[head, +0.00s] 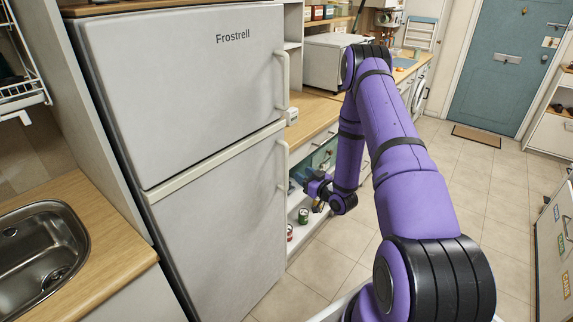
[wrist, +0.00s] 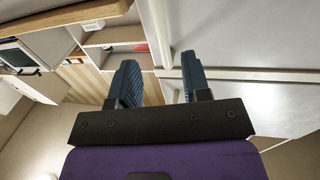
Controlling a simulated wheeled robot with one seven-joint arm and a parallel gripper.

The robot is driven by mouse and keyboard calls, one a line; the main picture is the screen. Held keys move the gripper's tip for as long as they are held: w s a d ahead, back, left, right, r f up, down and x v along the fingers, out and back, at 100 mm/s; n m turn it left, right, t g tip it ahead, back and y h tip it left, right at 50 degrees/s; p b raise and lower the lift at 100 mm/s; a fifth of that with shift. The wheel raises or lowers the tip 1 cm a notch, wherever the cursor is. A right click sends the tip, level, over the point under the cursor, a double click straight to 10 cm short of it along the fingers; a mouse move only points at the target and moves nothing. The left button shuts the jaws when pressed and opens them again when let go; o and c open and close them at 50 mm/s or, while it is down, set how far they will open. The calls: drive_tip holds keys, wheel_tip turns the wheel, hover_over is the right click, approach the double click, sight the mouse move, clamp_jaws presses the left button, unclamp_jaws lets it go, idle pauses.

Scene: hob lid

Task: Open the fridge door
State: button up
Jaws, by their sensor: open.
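The white fridge has an upper door (head: 190,90) marked "Frostrell" and a lower door (head: 220,225). Both are shut, with a seam between them. The upper handle (head: 282,80) and the lower handle (head: 282,165) run upright along the doors' right edge. My gripper (head: 315,192) is right of the lower handle and looks apart from it in the head view. In the wrist view, which looks upside down, my gripper (wrist: 156,78) is open. A white handle bar (wrist: 158,28) shows between and beyond its fingers; I cannot tell whether they touch it.
A wooden counter with a sink (head: 40,250) is left of the fridge. Right of the fridge are a counter (head: 310,118) and low shelves with cans (head: 303,215). The tiled floor (head: 335,255) in front is clear. A blue door (head: 505,65) stands at the back.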

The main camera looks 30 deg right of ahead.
drive_tip(key=w+a, duration=0.1)
drive_tip(key=w, duration=0.9)
drive_tip(key=shift+a, duration=0.25)
clamp_jaws()
